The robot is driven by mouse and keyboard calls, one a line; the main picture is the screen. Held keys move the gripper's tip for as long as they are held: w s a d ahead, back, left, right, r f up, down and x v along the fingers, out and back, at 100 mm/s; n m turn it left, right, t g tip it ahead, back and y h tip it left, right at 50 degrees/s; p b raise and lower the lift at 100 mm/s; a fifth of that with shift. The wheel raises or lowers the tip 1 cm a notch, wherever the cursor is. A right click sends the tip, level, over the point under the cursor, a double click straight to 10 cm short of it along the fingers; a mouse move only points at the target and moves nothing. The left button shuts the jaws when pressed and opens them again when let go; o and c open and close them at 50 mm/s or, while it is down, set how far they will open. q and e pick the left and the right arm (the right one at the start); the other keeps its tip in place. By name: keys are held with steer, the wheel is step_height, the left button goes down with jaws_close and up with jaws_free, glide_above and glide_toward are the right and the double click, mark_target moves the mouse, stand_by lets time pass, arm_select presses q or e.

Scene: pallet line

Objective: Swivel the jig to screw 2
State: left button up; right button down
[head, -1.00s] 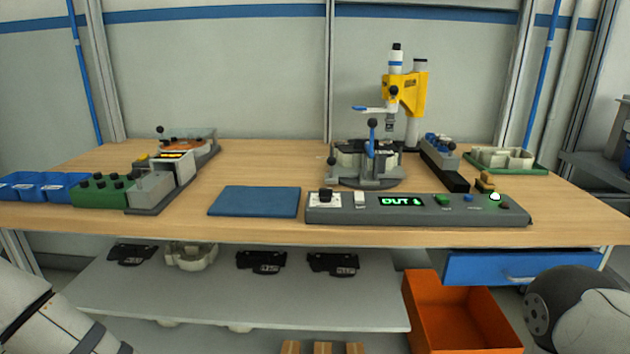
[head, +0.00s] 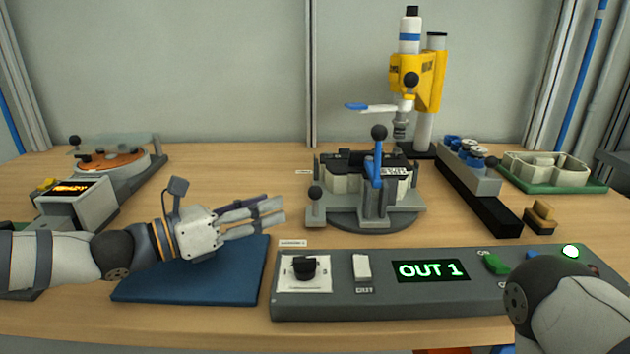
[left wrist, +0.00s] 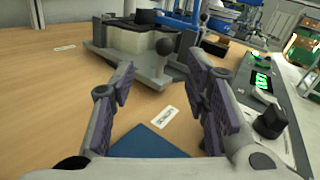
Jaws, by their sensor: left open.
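The jig (head: 365,205) stands on a round grey base in the middle of the bench, under the yellow screwdriver column (head: 432,85). It holds a pale housing with a black part on top, and a blue clamp lever (head: 373,170) with a black ball stands upright at its front. A black ball knob (head: 315,193) sticks up at its left corner; it also shows in the left wrist view (left wrist: 165,47). My left gripper (head: 281,211) is open and empty above the blue mat (head: 190,283), left of the knob and apart from it. My right gripper is out of view.
A control box (head: 440,297) with a black knob and a display reading OUT 1 lies along the front edge. A grey rack (head: 468,168) and a green tray (head: 560,185) stand right of the jig. A feeder (head: 75,200) stands at left.

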mark_target(309, 194)
arm_select(q)
steer(key=x, duration=1)
steer(key=shift+d, duration=0.45)
jaws_close()
